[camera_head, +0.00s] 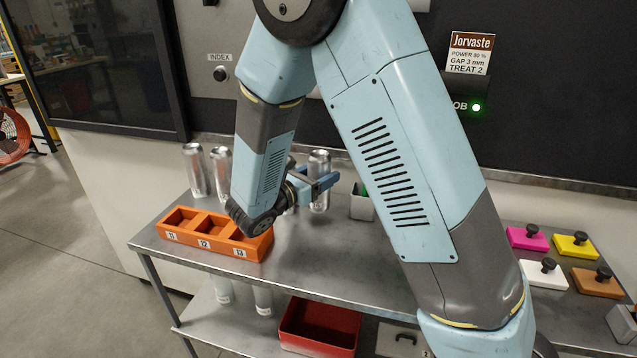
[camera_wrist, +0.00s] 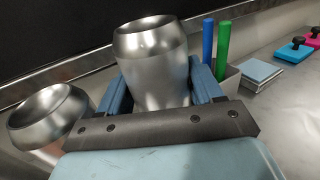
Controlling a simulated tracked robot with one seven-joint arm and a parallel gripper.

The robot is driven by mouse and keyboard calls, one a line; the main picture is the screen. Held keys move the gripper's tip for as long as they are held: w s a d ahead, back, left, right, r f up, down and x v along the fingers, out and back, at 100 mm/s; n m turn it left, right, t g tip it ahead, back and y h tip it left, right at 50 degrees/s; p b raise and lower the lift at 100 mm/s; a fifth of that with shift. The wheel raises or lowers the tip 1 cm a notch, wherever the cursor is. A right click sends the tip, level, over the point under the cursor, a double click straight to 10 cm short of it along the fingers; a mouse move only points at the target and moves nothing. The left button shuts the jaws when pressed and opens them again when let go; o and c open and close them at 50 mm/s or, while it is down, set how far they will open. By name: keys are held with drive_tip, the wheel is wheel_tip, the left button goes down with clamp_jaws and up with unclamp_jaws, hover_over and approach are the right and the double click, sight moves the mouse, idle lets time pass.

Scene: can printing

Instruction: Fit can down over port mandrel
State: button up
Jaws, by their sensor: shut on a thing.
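My gripper (camera_head: 325,183) is shut on a plain silver can (camera_head: 319,164) at the back of the metal table. In the wrist view the same can (camera_wrist: 153,75) stands between the two blue fingers, its narrowed rim upward and a hollow in its top end. I cannot tell whether its base touches the table. A second silver can (camera_wrist: 48,118) is to its left and apart from the fingers; in the head view it is mostly behind my arm. Two more cans (camera_head: 195,170) (camera_head: 222,170) stand further left. No port mandrel can be made out in either view.
An orange block (camera_head: 170,236) with numbered pockets sits at the table's front left. A holder (camera_head: 361,206) with blue and green pens stands right of the held can. Coloured pads with black knobs, including a pink one (camera_head: 527,238), lie at right. The dark machine front rises behind.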

drive_tip(key=s+a+r, duration=0.8)
drive_tip(key=s+r, duration=0.2)
drive_tip(key=s, duration=0.1)
drive_tip(key=shift+s+r, duration=0.2)
drive_tip(key=shift+s, duration=0.05)
drive_tip(key=shift+a, duration=0.1)
